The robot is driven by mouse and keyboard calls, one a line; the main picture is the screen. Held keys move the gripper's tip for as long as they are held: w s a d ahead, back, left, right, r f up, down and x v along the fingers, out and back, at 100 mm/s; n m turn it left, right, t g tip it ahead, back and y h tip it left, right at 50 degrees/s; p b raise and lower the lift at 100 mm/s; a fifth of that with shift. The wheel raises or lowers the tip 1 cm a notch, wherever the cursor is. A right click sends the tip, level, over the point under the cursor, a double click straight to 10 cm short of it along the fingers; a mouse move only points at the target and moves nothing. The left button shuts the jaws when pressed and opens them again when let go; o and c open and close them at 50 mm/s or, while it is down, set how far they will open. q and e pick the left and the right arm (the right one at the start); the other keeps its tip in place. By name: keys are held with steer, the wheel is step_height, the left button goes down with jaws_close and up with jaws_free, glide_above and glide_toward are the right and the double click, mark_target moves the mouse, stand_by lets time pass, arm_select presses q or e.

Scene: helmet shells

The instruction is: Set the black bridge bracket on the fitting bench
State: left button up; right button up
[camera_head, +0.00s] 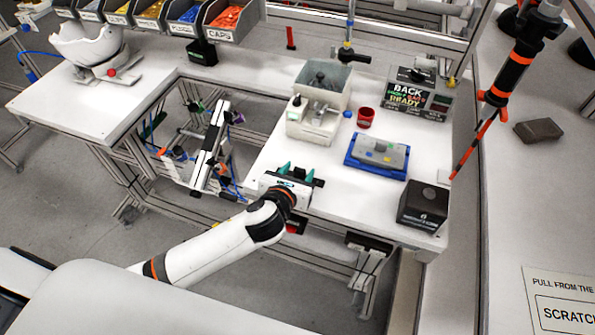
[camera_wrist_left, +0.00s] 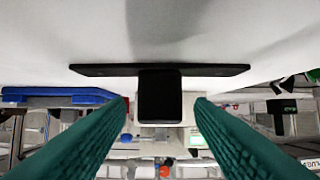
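The black bridge bracket (camera_wrist_left: 160,97) shows in the left wrist view as a thin wide plate with a blocky stem. The plate appears edge-on against a white surface, with a shadow beside it. The stem lies in line with the space between my left gripper's green fingers (camera_wrist_left: 161,108), with a gap showing on each side. My left gripper is open. In the head view this gripper (camera_head: 297,172) is at the front left edge of the white bench (camera_head: 345,200), where the bracket is hard to separate from the dark gripper parts. My right gripper is not in view.
On the bench are a blue tray (camera_head: 352,164) holding a grey piece, a black box (camera_head: 423,206), a red cup (camera_head: 366,118) and a pale fixture (camera_head: 313,120). A second white bench (camera_head: 85,105) at left carries a white helmet shell (camera_head: 88,48). Parts bins (camera_head: 225,20) stand behind.

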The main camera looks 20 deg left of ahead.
arm_select(q)
steer(key=shift+r, duration=0.1)
steer(key=shift+s+r, duration=0.1)
steer(key=shift+s, duration=0.15)
steer(key=b+v, duration=0.1)
steer(key=v, duration=1)
steer(key=shift+s+r, duration=0.2)
steer(key=shift+s, duration=0.05)
